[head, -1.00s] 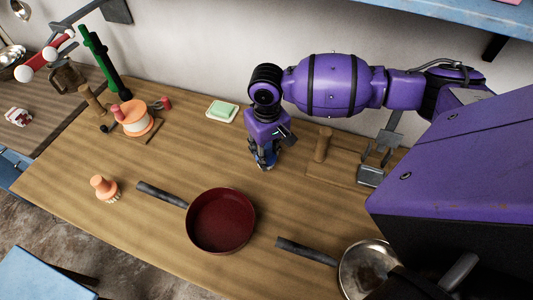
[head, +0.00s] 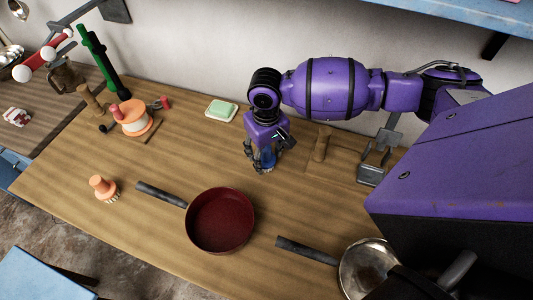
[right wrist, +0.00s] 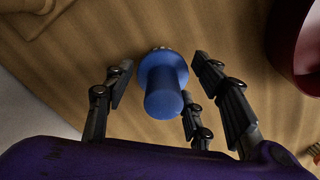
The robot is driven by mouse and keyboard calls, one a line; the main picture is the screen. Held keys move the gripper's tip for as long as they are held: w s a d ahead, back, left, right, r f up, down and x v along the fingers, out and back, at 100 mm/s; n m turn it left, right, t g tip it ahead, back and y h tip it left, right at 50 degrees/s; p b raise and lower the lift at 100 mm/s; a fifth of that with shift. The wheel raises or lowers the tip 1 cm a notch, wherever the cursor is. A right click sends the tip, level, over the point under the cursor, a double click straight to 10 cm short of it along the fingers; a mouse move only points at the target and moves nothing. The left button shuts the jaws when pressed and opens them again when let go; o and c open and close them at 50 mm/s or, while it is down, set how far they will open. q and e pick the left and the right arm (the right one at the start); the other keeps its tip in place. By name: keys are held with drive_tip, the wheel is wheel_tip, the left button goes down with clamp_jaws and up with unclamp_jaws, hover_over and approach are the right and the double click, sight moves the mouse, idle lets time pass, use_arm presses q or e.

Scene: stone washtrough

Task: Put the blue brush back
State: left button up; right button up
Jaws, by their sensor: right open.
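The blue brush (right wrist: 164,88) stands on the wooden counter (head: 150,225), its round handle toward the camera in the right wrist view. Pale bristles just show at its far edge there. My right gripper (head: 262,158) points down over it, with its fingers spread around the brush. In the right wrist view the open fingers (right wrist: 160,78) stand on both sides of the handle, with gaps visible. In the head view the blue brush (head: 268,155) is mostly hidden by the fingers. My left gripper is not in view.
A wooden board with an upright peg (head: 320,146) is just right of my gripper. A red pan (head: 220,220) lies in front, and a steel pan (head: 366,266) is at front right. A soap dish (head: 221,110), an orange brush (head: 103,188) and an orange-white spool (head: 134,118) are to the left.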

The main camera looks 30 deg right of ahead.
wheel_tip(320, 180, up, 12)
drive_tip(key=shift+r+p, duration=0.1)
drive_tip(key=shift+p, duration=0.45)
